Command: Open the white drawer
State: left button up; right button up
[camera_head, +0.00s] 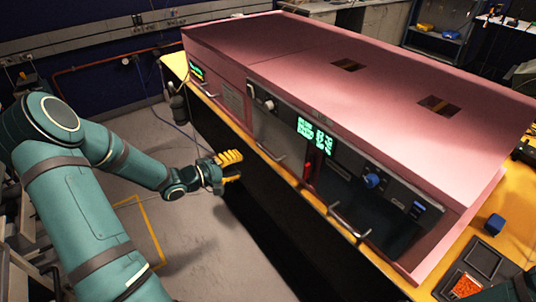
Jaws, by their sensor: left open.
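The long pink enclosure (330,75) stands on a yellow-edged bench, with several handled fronts along its near side. A pale grey-white front (268,128) with a bar handle (270,152) is left of the middle; it looks closed and is the likeliest white drawer, though I cannot be certain. My left gripper (238,167), with yellow fingers, is open and empty. In the picture it is just left of that handle, in front of the bench edge, apparently apart from it.
A dark front with a handle (348,220), blue knob (373,181) and green display (315,135) lies to the right. A blue cube (494,224) and a dark tray (472,285) with orange bits are on the bench. Open floor (200,240) lies before the bench.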

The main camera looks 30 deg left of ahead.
aim_at(270, 154)
pick_arm(q)
jog(key=b+x, duration=0.2)
jog(key=x, duration=1.1)
jog(key=shift+d, duration=0.15)
jog(key=shift+o, duration=0.2)
grip_shut()
